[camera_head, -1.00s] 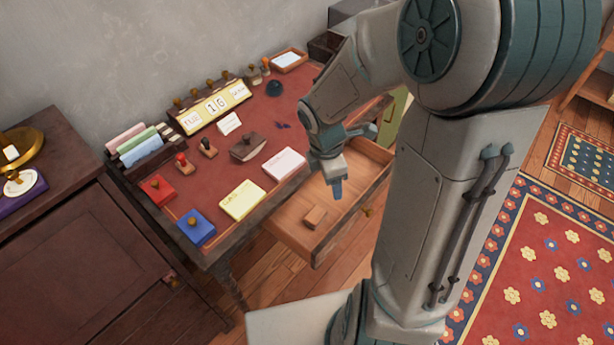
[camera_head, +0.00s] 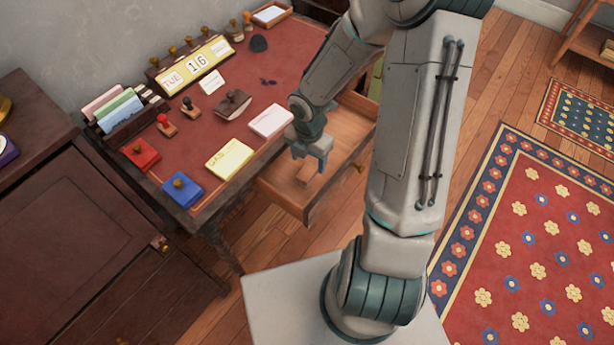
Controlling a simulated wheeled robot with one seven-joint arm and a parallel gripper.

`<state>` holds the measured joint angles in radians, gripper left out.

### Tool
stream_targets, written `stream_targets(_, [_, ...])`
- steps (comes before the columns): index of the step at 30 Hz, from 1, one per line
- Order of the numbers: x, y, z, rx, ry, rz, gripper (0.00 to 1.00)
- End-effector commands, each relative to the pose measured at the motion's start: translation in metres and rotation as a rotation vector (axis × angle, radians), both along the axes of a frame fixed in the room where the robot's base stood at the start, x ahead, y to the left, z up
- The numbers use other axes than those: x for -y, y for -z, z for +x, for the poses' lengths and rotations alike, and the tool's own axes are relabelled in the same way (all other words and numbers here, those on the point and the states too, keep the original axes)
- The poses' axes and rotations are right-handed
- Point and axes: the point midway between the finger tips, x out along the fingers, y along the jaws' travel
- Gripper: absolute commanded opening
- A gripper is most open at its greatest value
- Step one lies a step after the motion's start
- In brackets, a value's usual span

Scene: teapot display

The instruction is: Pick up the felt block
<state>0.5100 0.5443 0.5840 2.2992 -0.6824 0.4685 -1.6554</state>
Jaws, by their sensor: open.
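The red-topped desk (camera_head: 285,90) holds a yellow pad (camera_head: 229,158), a white pad (camera_head: 271,120), a blue ink pad (camera_head: 183,188), a red ink pad (camera_head: 141,154) and several stamps. The drawer's front wall and handle (camera_head: 359,167) stand beside my gripper. The rest of the drawer looks empty.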

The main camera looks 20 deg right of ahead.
Motion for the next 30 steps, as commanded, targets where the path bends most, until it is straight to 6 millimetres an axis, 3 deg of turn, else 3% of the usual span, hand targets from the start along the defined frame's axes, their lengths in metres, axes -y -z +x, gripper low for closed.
stream_targets(5, [-0.001,0.011,0.001,-0.001,-0.002,0.0,0.64])
stream_targets(13, [-0.004,0.051,0.004,-0.002,-0.002,-0.001,0.64])
stream_targets(21, [-0.003,0.053,0.004,-0.001,0.001,-0.001,0.64])
stream_targets(26, [-0.003,0.053,0.004,-0.001,0.001,-0.001,0.19])
stream_targets(27, [-0.003,0.053,0.004,-0.001,0.001,-0.001,0.15])
stream_targets(30, [-0.003,0.053,0.004,-0.001,0.001,-0.001,0.14])
